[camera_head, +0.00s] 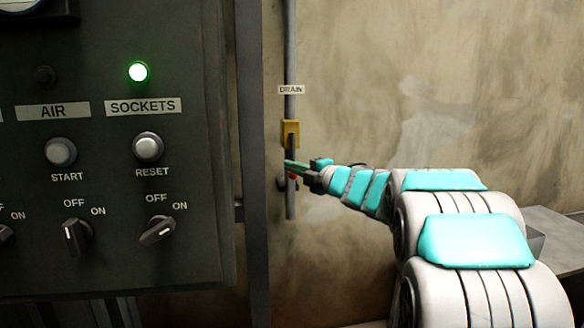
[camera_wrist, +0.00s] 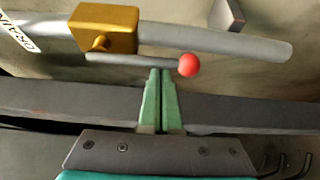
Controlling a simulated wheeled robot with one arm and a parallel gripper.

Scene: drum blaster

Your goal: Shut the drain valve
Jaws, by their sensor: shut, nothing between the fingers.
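The drain valve has a yellow body (camera_head: 290,133) on a vertical grey pipe (camera_head: 290,50) under a DRAIN label (camera_head: 291,90). In the wrist view the valve body (camera_wrist: 105,27) carries a grey lever (camera_wrist: 125,61) ending in a red ball (camera_wrist: 189,65). The lever lies roughly along the pipe (camera_wrist: 215,40), pointing away from the label. My gripper (camera_head: 289,163) is at the lever, just above the red ball in the head view. Its green fingers (camera_wrist: 160,73) are shut and empty, tips at the lever beside the ball. I cannot tell whether they touch it.
A dark control panel (camera_head: 110,225) with buttons, switches and a lit green lamp (camera_head: 138,72) stands left of the pipe. A dark vertical post (camera_head: 252,150) runs between them. The wall (camera_head: 440,80) right of the pipe is bare. A grey metal surface (camera_head: 555,232) is at lower right.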

